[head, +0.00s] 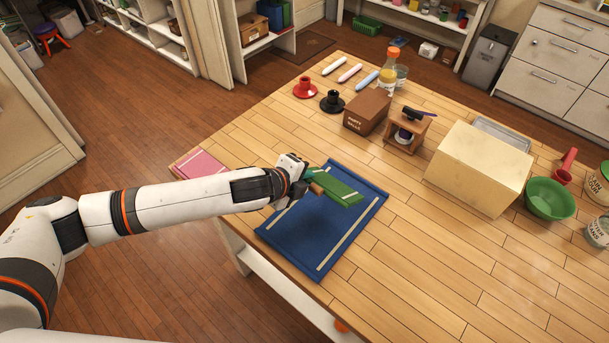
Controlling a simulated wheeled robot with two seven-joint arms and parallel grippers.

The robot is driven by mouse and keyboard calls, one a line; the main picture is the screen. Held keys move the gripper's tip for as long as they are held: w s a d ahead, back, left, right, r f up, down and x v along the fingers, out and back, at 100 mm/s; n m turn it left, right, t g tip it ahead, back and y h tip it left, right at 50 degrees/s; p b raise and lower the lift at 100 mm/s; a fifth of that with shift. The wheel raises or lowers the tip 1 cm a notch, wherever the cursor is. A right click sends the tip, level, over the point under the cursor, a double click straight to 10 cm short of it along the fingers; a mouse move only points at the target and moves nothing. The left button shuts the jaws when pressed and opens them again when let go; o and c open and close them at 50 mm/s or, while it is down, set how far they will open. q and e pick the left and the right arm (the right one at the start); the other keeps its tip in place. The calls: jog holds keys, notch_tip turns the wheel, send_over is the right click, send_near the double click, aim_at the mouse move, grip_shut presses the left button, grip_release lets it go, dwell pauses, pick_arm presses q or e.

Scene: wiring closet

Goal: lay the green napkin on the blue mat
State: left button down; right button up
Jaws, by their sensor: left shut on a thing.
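The green napkin (342,193), folded with a pale stripe, is held above the far part of the blue mat (318,236). A dark shadow lies on the mat below it. My left gripper (312,187) is shut on the napkin's left end, and the rest of the napkin sticks out to the right. The blue mat lies flat near the table's left front edge, with pale stripes along two sides. My arm and the napkin hide part of the mat. My right gripper is not in the head view.
A pink cloth (199,164) lies left of the mat, partly behind my arm. The table right of the mat is clear.

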pick_arm(q)
notch_tip(320, 180, down, 6)
jog(key=b, duration=0.5)
jog(key=shift+f, duration=0.35)
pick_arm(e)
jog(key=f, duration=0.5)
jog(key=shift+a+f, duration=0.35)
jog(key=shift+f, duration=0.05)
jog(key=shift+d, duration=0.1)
pick_arm(q)
jog(key=c, duration=1.4)
grip_release()
jog(key=shift+c, duration=0.2)
jog(key=shift+c, duration=0.6)
